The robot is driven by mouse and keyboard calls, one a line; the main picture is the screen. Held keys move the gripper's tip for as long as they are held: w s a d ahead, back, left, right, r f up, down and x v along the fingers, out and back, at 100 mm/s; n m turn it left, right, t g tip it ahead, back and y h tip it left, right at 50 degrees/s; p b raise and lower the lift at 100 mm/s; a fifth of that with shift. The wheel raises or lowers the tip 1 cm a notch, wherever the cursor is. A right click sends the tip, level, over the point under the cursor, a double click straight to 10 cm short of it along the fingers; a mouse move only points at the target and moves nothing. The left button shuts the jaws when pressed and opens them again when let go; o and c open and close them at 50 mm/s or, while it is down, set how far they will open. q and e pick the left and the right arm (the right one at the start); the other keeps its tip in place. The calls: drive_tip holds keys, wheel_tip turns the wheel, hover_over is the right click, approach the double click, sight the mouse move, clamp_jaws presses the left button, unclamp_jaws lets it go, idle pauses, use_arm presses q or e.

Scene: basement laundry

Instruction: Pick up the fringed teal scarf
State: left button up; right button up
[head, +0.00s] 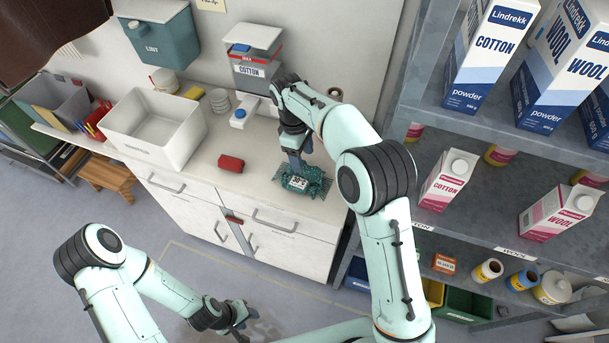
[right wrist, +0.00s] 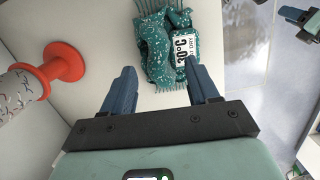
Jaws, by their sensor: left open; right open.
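The fringed teal scarf (head: 313,188) lies bunched near the right end of the white counter, with a white 30°C tag on it. In the right wrist view the scarf (right wrist: 155,50) is just beyond the fingertips, its fringe spread at the top left and bottom. My right gripper (head: 297,160) is over the scarf, pointing down. Its fingers (right wrist: 160,70) are open, with nothing gripped between them; the right finger overlaps the tag's edge in view. My left gripper (head: 238,328) is low over the floor in front of the counter, away from the scarf, open and empty.
A red-ended, speckled white roll (right wrist: 60,65) is close left in the wrist view. The COTTON dispenser (head: 250,65) is behind; shelves (head: 480,130) with cartons rise at right.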

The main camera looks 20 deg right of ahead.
drive_tip(key=f, duration=0.4)
drive_tip(key=shift+d+b, duration=0.3)
drive_tip(key=shift+s+d+f, duration=0.1)
drive_tip(key=shift+s+f, duration=0.05)
drive_tip(key=shift+f, duration=0.3)
drive_tip(key=shift+c, duration=1.2)
clamp_jaws()
use_arm(q)
drive_tip(key=shift+s+f, duration=0.35)
drive_tip(key=shift+f, duration=0.1)
use_arm(e)
drive_tip(key=shift+r, duration=0.2)
wheel_tip(320, 180, up, 11)
drive_tip(key=p, duration=0.2)
wheel_tip(320, 180, up, 9)
hover_over(304, 163)
use_arm(q)
drive_tip(key=w+r, duration=0.2)
drive_tip(key=shift+w+r, duration=0.25)
drive_tip(key=shift+w, duration=0.15)
use_arm(e)
drive_tip(key=shift+s+d+f, duration=0.1)
drive_tip(key=shift+f, duration=0.15)
